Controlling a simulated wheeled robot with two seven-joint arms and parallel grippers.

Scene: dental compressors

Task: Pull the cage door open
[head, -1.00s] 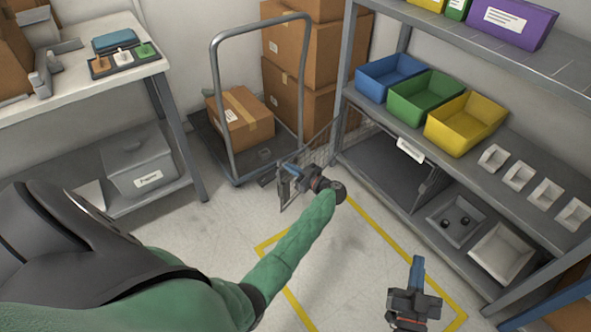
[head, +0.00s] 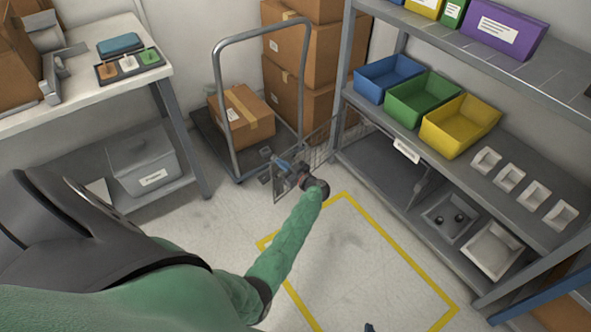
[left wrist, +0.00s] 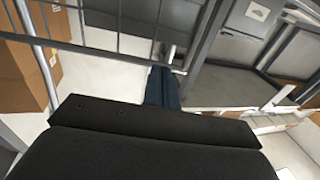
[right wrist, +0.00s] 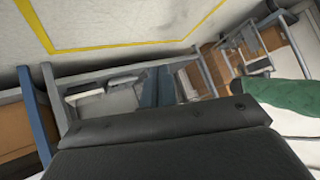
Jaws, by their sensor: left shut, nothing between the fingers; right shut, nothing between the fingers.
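The wire mesh cage door (head: 320,152) stands swung out from the lower left bay of the grey shelf, reaching toward the trolley. Its bars also cross the top of the left wrist view (left wrist: 105,40). My left gripper (head: 281,164) is at the free end of the door, shut with nothing between its fingers. In the left wrist view its blue fingers (left wrist: 161,88) lie beside the bars; I cannot tell if they touch. My right gripper (head: 370,328) barely shows at the bottom edge of the head view. Its blue fingers (right wrist: 157,88) are shut and empty in the right wrist view.
A trolley (head: 228,165) with a cardboard box (head: 243,116) stands just left of the door. Blue, green and yellow bins (head: 460,125) sit on the shelf above the bay. The floor inside the yellow tape (head: 400,256) is clear. A worktable (head: 90,75) is at the left.

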